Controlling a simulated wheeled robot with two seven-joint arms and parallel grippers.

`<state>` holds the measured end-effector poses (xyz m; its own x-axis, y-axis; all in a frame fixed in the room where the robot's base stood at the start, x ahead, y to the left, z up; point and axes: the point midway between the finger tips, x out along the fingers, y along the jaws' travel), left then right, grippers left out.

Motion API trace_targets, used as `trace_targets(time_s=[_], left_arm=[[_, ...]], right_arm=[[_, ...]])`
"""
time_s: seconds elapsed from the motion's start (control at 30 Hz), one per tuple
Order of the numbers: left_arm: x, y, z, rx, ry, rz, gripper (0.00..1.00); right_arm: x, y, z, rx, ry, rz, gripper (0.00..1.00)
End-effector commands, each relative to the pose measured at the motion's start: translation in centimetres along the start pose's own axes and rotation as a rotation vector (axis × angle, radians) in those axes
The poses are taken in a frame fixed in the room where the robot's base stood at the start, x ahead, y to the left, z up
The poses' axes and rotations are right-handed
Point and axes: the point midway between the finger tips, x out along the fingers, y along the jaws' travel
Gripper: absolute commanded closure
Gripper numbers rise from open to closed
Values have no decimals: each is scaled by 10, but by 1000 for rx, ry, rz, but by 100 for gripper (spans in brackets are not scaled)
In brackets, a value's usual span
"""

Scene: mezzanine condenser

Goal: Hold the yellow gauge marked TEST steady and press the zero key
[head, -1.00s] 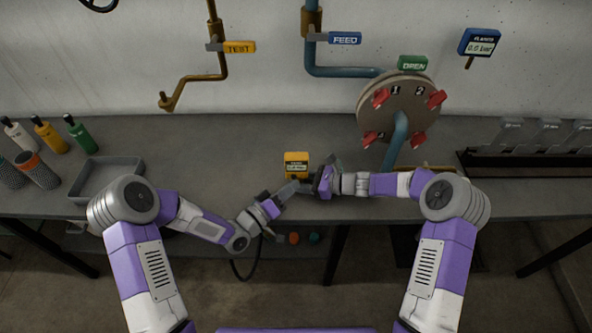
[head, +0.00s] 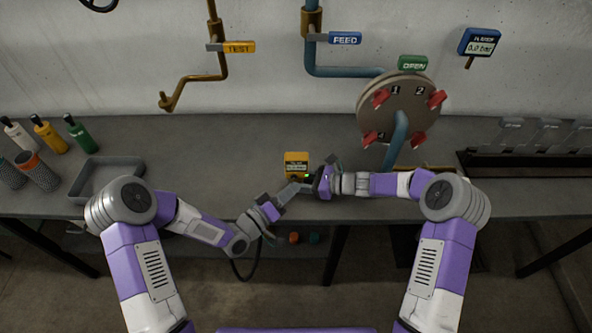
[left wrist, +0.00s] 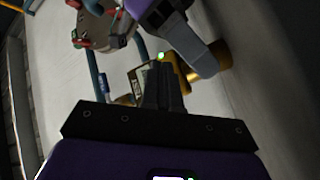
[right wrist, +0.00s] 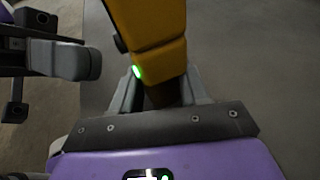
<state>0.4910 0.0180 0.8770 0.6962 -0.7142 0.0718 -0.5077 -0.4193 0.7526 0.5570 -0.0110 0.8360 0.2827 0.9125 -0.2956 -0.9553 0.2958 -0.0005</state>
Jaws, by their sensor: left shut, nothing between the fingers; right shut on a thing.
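In the right wrist view the left fingertips (right wrist: 82,64) are a little apart from the light. The zero key is not clearly distinguishable.
A brown TEST pipe (head: 222,60), a blue FEED pipe (head: 310,50) and a round plate with red handles (head: 390,105) are behind. A blue gauge (head: 480,42) is on the wall. A grey tray (head: 105,178) and several bottles stand left. The bench middle is clear.

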Motion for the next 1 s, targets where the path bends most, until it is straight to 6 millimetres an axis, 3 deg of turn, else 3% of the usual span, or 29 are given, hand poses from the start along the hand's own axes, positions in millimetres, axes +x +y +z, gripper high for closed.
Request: trace_targets(time_s=[0.27, 1.0], left_arm=[[-1, 1, 1, 0, 0, 0, 100], [-42, 30, 31, 0, 0, 0, 100]], right_arm=[[0, 0, 0, 0, 0, 0, 73], [0, 0, 0, 0, 0, 1, 73]])
